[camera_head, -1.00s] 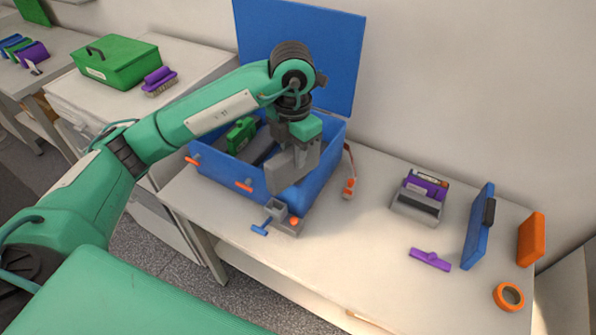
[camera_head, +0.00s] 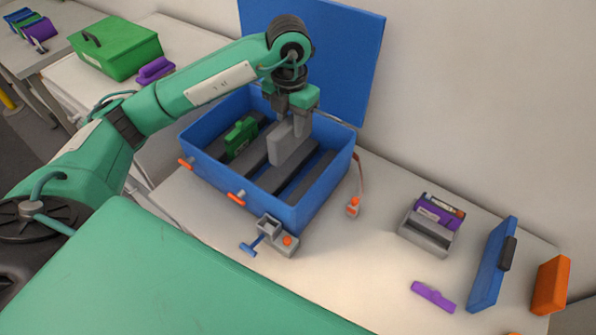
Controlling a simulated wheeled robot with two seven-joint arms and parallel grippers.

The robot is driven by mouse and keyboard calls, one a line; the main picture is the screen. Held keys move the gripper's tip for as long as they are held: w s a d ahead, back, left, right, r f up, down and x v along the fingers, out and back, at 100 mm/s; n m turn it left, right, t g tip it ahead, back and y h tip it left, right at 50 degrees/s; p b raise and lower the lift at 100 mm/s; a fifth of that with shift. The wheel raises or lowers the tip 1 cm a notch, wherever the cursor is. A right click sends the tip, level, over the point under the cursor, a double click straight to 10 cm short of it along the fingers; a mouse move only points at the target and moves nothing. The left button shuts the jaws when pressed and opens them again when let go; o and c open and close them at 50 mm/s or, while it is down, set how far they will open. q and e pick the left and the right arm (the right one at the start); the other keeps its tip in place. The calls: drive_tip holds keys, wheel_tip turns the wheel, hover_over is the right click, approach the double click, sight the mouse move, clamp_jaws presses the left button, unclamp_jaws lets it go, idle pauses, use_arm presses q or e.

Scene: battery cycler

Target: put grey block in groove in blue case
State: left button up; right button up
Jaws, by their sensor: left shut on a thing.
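The open blue case (camera_head: 338,178) stands on the table with its lid (camera_head: 362,60) raised at the back. Its floor has long dark grooves between grey ridges (camera_head: 268,178). A green block (camera_head: 241,138) stands upright at the left inside the case. My left gripper (camera_head: 298,120) points down over the case and is shut on the grey block (camera_head: 286,148). The block hangs upright over the middle of the case, roughly in line with the grooves. I cannot tell whether its lower edge touches the floor. My right gripper is not in view.
A grey clamp-like fixture (camera_head: 284,240) stands before the case, with an orange-tipped cable (camera_head: 353,207) at its right. Further right are a grey holder (camera_head: 425,236), a purple piece (camera_head: 433,296), a blue panel (camera_head: 492,268) and an orange block (camera_head: 550,285). Bare table lies between.

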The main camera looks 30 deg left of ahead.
sight(290, 145)
use_arm(q)
drive_tip(key=f, duration=0.2)
drive_tip(key=f+p, duration=0.1)
drive_tip(key=f, duration=0.4)
drive_tip(key=shift+s+p, duration=0.25)
drive_tip(key=shift+p, duration=0.15)
wheel_tip(290, 145, down, 11)
drive_tip(key=shift+w+p, duration=0.15)
drive_tip(key=shift+p, duration=1.1)
drive_tip(key=shift+f, duration=0.15)
drive_tip(key=o, duration=0.9)
drive_tip(key=shift+o, duration=0.2)
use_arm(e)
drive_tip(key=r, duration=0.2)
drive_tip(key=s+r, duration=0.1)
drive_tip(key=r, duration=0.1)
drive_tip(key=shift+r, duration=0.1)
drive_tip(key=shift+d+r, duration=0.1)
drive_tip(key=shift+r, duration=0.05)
